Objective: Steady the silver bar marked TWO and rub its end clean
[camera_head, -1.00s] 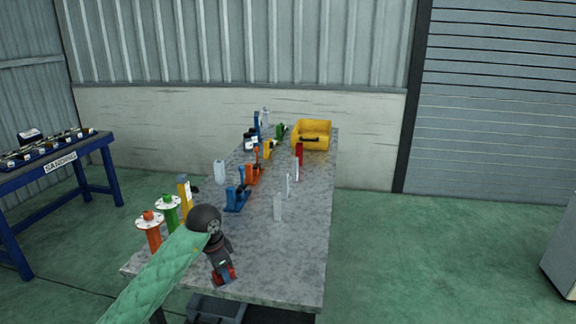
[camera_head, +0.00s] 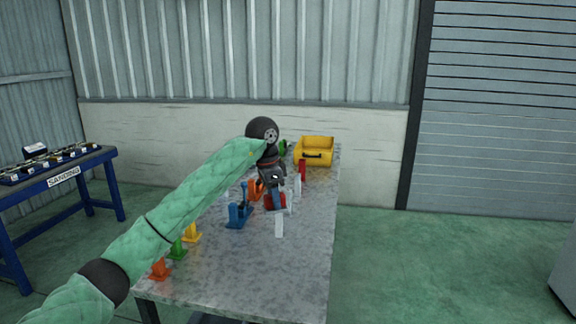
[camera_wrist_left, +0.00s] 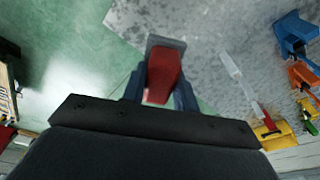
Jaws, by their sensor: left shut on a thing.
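My left gripper (camera_head: 274,197) is over the grey table, shut on a red piece (camera_wrist_left: 163,76) that sits between its fingers in the left wrist view. No marking TWO is readable on any bar. My right gripper is not in view.
A red upright piece (camera_head: 302,170) and a yellow crate (camera_head: 315,144) stand farther back. Blue (camera_head: 238,216), orange (camera_head: 256,189) and other coloured stands line the table's left side. The table's (camera_head: 300,270) front right is clear. A bench marked SANDING (camera_head: 63,176) stands left.

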